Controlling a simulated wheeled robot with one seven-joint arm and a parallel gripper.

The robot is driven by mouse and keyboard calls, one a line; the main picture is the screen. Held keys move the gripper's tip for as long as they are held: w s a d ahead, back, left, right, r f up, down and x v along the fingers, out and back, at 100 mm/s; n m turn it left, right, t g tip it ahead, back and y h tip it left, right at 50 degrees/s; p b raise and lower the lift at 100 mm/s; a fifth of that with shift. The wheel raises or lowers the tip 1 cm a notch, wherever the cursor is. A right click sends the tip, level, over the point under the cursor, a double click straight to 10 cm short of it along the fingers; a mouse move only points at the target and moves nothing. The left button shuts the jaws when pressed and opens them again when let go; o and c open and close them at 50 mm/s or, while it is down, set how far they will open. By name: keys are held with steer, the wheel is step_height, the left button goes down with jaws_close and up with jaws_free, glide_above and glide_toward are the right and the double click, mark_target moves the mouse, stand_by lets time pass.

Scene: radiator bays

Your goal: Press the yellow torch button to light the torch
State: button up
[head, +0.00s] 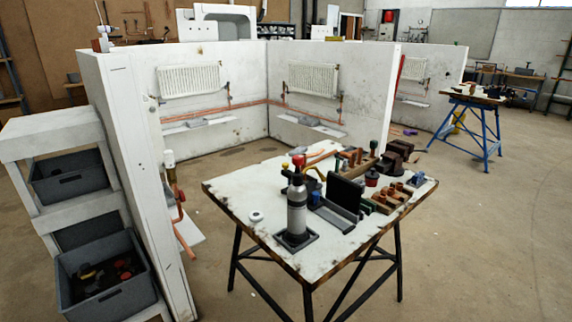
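A torch (297,208) with a grey cylinder stands upright in a dark square base on the near part of the white-topped worktable (240,203). Its head has a dark body with a red knob (298,160) on top. A small yellow spot (285,166) shows at the left of the head; it is too small to tell for sure that it is the button. A copper-coloured tube (322,158) shows behind the head and points to the right. No flame shows. My gripper is not in view.
A black upright panel (346,194) stands close right of the torch, with wooden blocks and fittings beyond it. A small white round item (256,216) lies left of it. Bins (103,280) sit on the left shelf. Floor (480,240) to the right is clear.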

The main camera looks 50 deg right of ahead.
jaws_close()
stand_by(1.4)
